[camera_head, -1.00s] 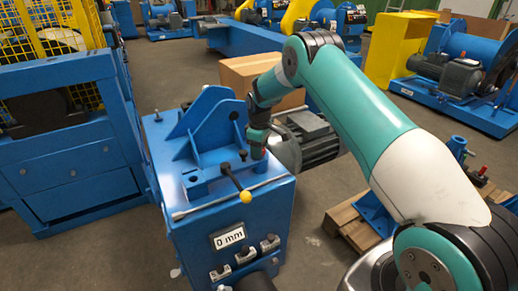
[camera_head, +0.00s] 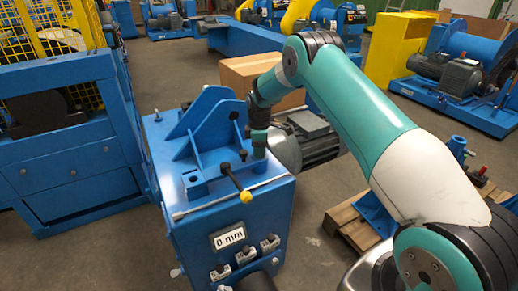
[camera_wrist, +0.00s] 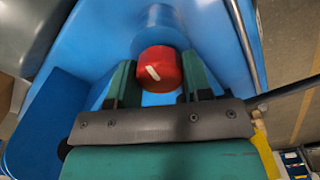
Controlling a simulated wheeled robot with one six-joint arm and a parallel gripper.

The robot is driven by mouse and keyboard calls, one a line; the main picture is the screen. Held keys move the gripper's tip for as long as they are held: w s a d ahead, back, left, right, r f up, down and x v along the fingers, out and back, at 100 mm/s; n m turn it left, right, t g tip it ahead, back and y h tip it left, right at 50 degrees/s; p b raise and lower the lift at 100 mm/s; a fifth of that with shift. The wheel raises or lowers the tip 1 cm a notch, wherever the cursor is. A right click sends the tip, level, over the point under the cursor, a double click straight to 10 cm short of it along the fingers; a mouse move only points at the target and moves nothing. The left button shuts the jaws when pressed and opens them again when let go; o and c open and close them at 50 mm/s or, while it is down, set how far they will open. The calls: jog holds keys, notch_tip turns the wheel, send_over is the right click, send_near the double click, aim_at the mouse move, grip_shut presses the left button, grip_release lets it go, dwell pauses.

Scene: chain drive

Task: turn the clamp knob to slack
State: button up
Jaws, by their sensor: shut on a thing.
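The clamp knob (camera_wrist: 166,62) is red with a white mark and sits on a blue round post (camera_wrist: 160,22) in the wrist view. The mark runs at a slant across its face. My gripper (camera_wrist: 158,80) has its two teal fingers on either side of the knob, shut on it. In the head view my gripper (camera_head: 259,146) is at the top of the post at the right rear of the blue machine (camera_head: 255,222), and it hides the knob there.
A lever with a yellow ball (camera_head: 245,196) stands out near the machine's front edge. A display (camera_head: 229,236) below reads 0 mm, above several small switches. A grey motor (camera_head: 310,137) is right behind the post. A wooden pallet (camera_head: 343,227) lies to the right.

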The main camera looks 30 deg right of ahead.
jog(key=o, duration=0.9)
notch_tip(320, 180, up, 18)
jog(key=shift+f, duration=0.25)
